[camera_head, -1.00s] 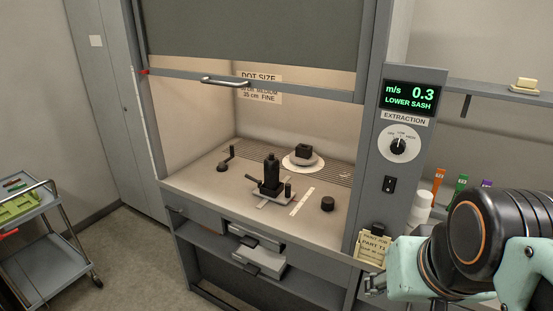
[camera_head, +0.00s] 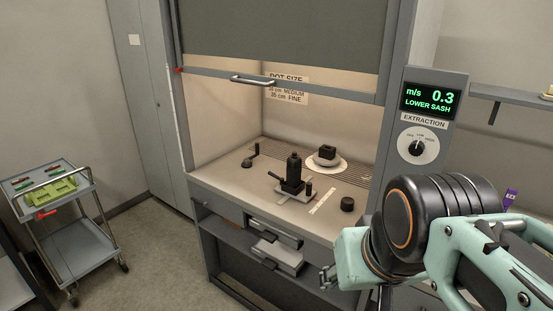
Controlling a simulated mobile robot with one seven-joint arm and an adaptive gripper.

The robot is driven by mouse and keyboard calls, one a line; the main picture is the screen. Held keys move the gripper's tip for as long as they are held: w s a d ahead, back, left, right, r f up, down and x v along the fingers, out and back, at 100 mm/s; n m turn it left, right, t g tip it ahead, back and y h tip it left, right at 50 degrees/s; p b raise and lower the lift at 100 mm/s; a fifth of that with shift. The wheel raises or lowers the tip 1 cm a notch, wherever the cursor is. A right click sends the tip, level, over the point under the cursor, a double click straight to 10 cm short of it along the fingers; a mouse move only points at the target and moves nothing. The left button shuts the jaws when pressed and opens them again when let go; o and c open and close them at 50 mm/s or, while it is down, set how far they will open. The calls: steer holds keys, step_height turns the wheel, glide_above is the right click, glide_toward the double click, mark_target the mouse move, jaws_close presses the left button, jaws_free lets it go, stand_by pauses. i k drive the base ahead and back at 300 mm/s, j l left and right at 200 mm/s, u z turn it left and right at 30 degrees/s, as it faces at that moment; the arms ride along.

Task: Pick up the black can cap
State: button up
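A short black cylinder, which looks like the can cap (camera_head: 347,204), sits on the fume hood's work surface (camera_head: 235,188) near its front right. A black bottle-like can (camera_head: 293,168) stands upright on a small stand with a light base, left of the cap. My gripper (camera_head: 327,279) shows only in small part at the lower middle, below the hood's front edge and apart from the cap. Most of it is hidden behind my arm, and its opening cannot be made out.
A dark block on a white round plate (camera_head: 326,161) stands behind the can. A small black-knobbed piece (camera_head: 248,162) is at the left. The raised sash (camera_head: 280,85) hangs above. A trolley with a green rack (camera_head: 52,190) stands at left. Floor between trolley and hood is clear.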

mark_target(347, 204)
steer(key=z, duration=0.45)
steer(key=i+j+z, duration=0.15)
steer(key=z, duration=0.3)
steer(key=i+j+z, duration=0.1)
steer(key=j+z, duration=0.2)
steer(key=z, duration=0.15)
steer(key=i+j+z, duration=0.2)
steer(key=j, duration=0.15)
steer(key=j+z, duration=0.2)
steer(key=j, duration=0.15)
